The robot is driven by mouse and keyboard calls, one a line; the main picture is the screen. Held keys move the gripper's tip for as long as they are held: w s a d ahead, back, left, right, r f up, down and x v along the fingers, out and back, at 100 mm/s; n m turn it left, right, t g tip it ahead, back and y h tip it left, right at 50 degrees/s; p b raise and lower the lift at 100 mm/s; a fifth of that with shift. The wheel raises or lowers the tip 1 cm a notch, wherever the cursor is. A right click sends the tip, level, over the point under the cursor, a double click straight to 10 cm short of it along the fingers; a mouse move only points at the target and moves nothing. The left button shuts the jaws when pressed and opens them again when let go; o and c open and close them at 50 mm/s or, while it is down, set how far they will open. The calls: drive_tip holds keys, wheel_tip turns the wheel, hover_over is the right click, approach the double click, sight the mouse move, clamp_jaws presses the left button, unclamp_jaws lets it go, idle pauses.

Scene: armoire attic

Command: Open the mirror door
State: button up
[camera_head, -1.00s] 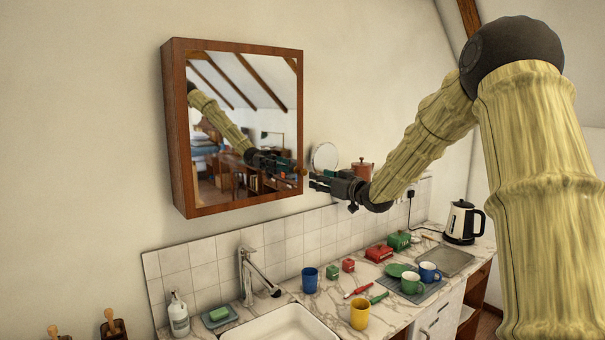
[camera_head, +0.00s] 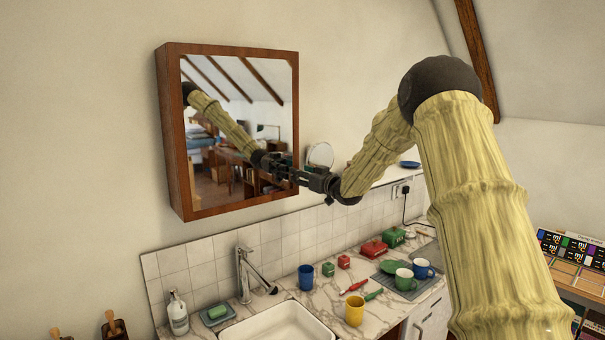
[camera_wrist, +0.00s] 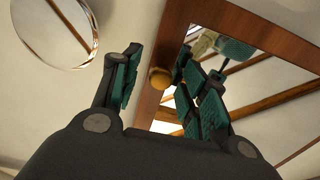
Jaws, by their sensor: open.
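The mirror door (camera_head: 235,110) is a mirror in a brown wooden frame on the front of a wall cabinet (camera_head: 174,140). It looks shut. A round wooden knob (camera_wrist: 159,78) sits on the door frame in the wrist view; in the head view my gripper hides it. My gripper (camera_head: 287,170) is at the door's right edge, low on the frame. In the wrist view my gripper (camera_wrist: 160,92) is open, with green-padded fingers on either side of the knob. I cannot tell whether either finger touches it. The mirror reflects my arm and fingers.
A round mirror (camera_head: 320,156) is on the wall just right of the cabinet, close to my gripper. Below are a sink (camera_head: 285,325), a tap (camera_head: 245,270) and a counter with a blue cup (camera_head: 306,277), a yellow cup (camera_head: 354,310) and other kitchenware. The wall left of the cabinet is bare.

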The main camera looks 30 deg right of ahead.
idle(0.3)
drive_tip(key=shift+w, duration=0.1)
clamp_jaws()
drive_tip(key=shift+a, duration=0.1)
